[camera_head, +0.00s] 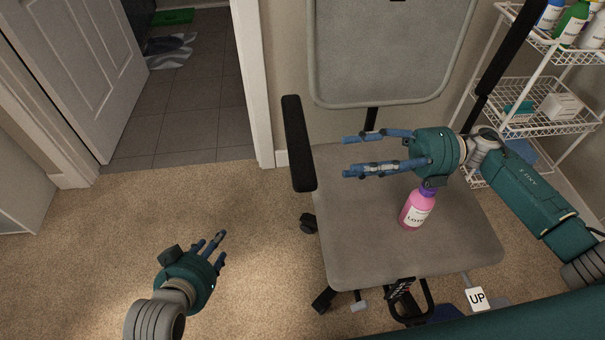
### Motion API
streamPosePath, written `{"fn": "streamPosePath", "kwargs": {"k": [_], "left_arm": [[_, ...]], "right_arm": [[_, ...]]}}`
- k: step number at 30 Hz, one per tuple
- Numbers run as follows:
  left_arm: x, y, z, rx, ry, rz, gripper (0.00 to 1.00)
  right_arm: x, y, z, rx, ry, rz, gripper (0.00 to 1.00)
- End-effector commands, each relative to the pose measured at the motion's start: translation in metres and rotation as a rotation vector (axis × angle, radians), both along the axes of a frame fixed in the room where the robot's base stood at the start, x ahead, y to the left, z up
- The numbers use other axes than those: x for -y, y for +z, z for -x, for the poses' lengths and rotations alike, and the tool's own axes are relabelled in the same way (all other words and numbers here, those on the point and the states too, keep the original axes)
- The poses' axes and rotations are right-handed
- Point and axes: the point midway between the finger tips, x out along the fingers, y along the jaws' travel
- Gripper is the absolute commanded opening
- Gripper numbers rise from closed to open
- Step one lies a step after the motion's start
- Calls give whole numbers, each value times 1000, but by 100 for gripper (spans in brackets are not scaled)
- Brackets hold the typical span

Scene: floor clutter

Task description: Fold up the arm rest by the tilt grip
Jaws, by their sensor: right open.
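The office chair (335,235) has a grey seat and a grey mesh back. One black arm rest (297,140) is on its left side. Another long black bar (510,45), apparently the other arm rest, slants up at the right. I cannot make out the tilt grip for certain. My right gripper (347,156) is open and empty above the seat. Its fingers point left toward the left arm rest, with a gap between. My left gripper (221,250) is low over the carpet, left of the chair; its finger opening is unclear.
A pink lotion bottle (417,209) stands on the seat just below my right gripper. A white wire rack (535,85) with bottles and boxes is at the right. An "UP" tag (478,298) is below the seat. Carpet (90,260) at the left is clear.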

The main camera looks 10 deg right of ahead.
Motion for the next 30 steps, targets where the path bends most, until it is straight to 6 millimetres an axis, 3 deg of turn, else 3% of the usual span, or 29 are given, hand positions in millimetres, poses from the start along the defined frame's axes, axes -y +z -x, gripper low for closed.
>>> {"fn": "streamPosePath", "kwargs": {"k": [1, 6, 10, 16, 24, 30], "left_arm": [[3, 11, -6, 52, -3, 11, 40], [8, 60, -18, 189, -10, 42, 40], [10, 83, -21, 251, -12, 56, 40], [11, 93, -23, 275, -13, 61, 40], [14, 101, -28, 319, -16, 71, 40], [16, 109, -32, 356, -18, 80, 40]], "right_arm": [[0, -12, 0, 0, 0, 0, 51], [0, -26, 0, 0, -1, -1, 51], [-1, -30, 0, 0, 0, -1, 51], [-19, -30, 1, -1, 3, -2, 51], [-71, -29, 1, 2, 3, -3, 51], [-98, -30, 0, 0, 1, -2, 51]]}}
